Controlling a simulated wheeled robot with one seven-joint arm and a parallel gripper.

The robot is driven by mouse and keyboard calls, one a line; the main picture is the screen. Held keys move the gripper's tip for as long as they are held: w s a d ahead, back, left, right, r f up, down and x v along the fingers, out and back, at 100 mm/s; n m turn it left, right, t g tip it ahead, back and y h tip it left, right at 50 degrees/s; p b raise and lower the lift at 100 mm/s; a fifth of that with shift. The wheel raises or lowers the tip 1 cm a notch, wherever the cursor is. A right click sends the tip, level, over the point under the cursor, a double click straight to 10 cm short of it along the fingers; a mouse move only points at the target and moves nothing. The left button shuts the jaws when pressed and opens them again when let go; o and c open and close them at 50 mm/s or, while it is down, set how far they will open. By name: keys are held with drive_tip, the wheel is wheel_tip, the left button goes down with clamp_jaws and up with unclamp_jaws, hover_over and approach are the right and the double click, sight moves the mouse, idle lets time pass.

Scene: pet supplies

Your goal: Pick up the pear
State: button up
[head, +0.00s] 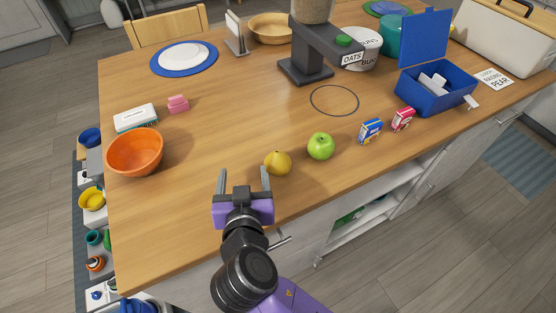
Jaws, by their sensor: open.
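A yellow, rounded fruit that looks like the pear (278,162) stands on the wooden tabletop near its front edge. A green apple (321,146) stands a little to its right, apart from it. My gripper (244,178) is open, with its two fingers spread and nothing between them. It is just left of the pear, near the table's front edge, with its fingers pointing away from me. The right finger is close to the pear; I cannot tell if they touch.
An orange bowl (134,151) stands at the left. Two small boxes, blue (370,131) and red (402,120), stand right of the apple. An open blue box (436,95) and a dark dispenser (308,62) stand farther back. The tabletop (215,110) left of centre is clear.

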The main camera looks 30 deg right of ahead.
sight(279, 161)
drive_tip(key=shift+w+d+r+m+g+h, duration=0.1)
drive_tip(key=shift+d+r+m+g+h, duration=0.1)
drive_tip(key=shift+r+m+h, duration=0.25)
drive_tip(key=shift+w+d+r+m+g+h, duration=0.1)
drive_tip(key=shift+r+m+g+h, duration=0.1)
drive_tip(key=shift+r+m+h, duration=0.2)
drive_tip(key=s+d+m+g+h, duration=0.1)
drive_tip(key=s+d+f+m, duration=0.1)
drive_tip(key=d+m, duration=0.1)
drive_tip(key=s+d+m+g+h, duration=0.1)
drive_tip(key=shift+s+d+f+m+g+h, duration=0.15)
drive_tip(key=shift+d+f+m+g+h, duration=0.05)
drive_tip(key=shift+f+m+g+h, duration=0.15)
drive_tip(key=shift+d, duration=0.3)
drive_tip(key=p+x, duration=0.2)
drive_tip(key=x, duration=0.5)
drive_tip(key=shift+w+f, duration=0.2)
drive_tip(key=shift+w, duration=0.05)
drive_tip(key=c, duration=1.1)
drive_tip(key=shift+c, duration=0.8)
drive_tip(key=shift+r, duration=0.15)
